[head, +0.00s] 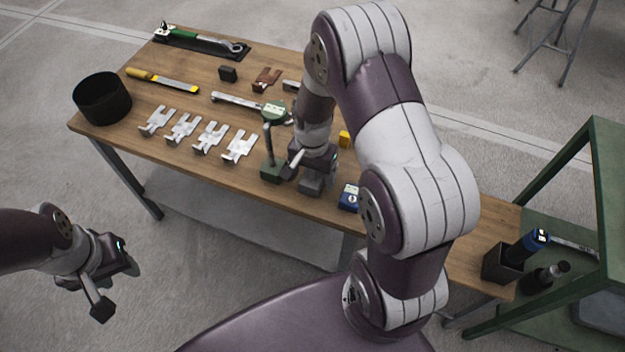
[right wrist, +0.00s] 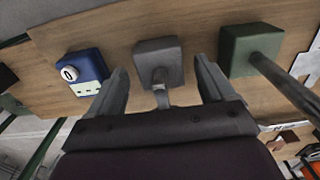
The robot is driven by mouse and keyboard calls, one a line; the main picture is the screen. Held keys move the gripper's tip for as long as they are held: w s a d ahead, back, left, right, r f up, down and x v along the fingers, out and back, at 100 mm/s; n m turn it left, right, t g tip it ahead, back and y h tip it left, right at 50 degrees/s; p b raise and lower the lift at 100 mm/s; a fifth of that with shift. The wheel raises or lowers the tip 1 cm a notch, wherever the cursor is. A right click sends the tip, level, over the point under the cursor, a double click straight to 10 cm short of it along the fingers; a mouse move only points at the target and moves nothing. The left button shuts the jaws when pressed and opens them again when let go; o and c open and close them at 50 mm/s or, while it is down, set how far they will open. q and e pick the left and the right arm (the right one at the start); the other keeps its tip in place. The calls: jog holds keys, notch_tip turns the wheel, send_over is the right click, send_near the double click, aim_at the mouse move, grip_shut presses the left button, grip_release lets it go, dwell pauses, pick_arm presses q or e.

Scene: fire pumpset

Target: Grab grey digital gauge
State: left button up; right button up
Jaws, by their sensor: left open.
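The grey digital gauge shows in the right wrist view as a dark grey block (right wrist: 158,58) with a short stem. My right gripper (right wrist: 160,88) is open, with a finger on either side of the block and a visible gap to each. In the head view my right gripper (head: 313,168) is low over the table and hides most of the gauge; a dark grey block (head: 311,184) shows just below it. My left gripper (head: 117,284) is open and empty, off the table at the lower left.
A green gauge (head: 272,171) with an upright stem stands close left of my right gripper, and a blue gauge (head: 348,197) close right. Metal plates, tools and a black bin (head: 102,100) occupy the left of the wooden table (head: 190,80). A green shelf (head: 575,210) stands at right.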

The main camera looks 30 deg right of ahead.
grip_shut()
jog(key=shift+w, duration=0.1)
